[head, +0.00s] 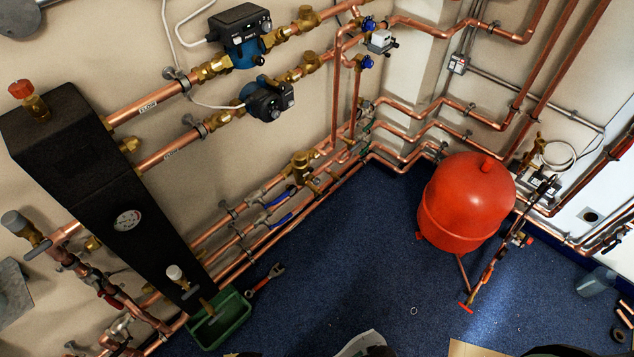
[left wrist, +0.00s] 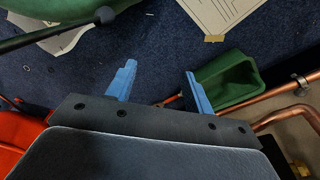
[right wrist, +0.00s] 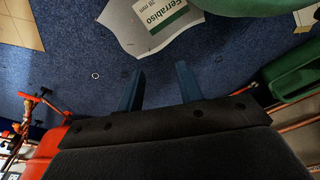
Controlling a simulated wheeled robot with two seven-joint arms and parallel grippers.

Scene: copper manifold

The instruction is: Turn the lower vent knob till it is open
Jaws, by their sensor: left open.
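A tall black manifold body (head: 75,150) stands at the left in the head view. A pale-capped knob (head: 175,272) sits on its lower end, with a small lever fitting (head: 190,293) beside it. This looks like the lower vent knob; I cannot tell whether it is open. A red-capped brass vent (head: 27,98) is at the top. My left gripper (left wrist: 159,72) is open and empty, with blue fingers apart above the floor. My right gripper (right wrist: 160,70) is also open and empty. Neither gripper shows in the head view, and both appear away from the knob.
A green tray (head: 226,322) stands on the floor below the manifold, with a wrench (head: 265,281) next to it. Copper pipes (head: 260,250) run along the wall. A red tank (head: 467,202) stands at the right. The middle blue carpet (head: 350,265) is mostly clear.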

